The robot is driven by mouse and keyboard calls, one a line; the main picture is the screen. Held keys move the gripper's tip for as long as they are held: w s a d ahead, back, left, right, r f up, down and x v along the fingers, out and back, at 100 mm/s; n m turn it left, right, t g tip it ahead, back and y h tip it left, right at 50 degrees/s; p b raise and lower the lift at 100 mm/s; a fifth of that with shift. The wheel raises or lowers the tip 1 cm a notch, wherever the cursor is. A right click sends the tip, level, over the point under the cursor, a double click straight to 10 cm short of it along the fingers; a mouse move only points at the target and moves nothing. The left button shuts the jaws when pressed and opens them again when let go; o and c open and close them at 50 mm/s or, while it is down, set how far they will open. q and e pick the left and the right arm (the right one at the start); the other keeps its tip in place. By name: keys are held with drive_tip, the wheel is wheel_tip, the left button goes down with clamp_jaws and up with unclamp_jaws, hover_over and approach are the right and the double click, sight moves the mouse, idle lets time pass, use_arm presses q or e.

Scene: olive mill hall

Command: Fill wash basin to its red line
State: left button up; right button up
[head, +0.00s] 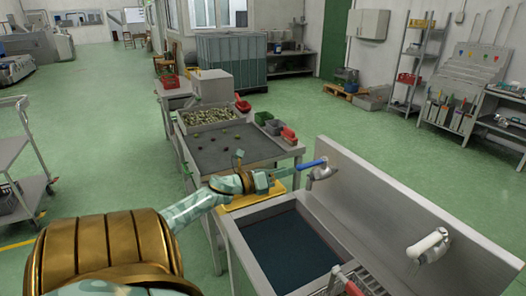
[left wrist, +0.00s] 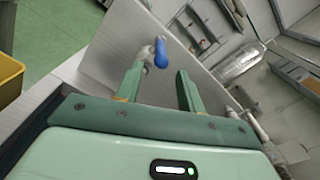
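The wash basin (head: 268,204) is a steel sink set in a bench at the lower middle of the head view. My left gripper (head: 282,175) is just left of the lever. In the left wrist view its two fingers (left wrist: 159,78) are apart and empty, with the blue lever (left wrist: 160,52) beyond the tips. My right gripper is not in view.
A white fitting (head: 430,246) is on the steel splashback (head: 400,195) at the right. A wire rack (head: 365,282) lies at the basin's near end. A yellow tray (head: 250,199) sits beside the basin, under my left gripper. A table (head: 235,155) with olives stands behind.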

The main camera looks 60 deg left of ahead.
use_arm(q)
drive_tip(key=s, duration=0.7)
drive_tip(key=shift+a, duration=0.35)
drive_tip(key=shift+f, duration=0.1)
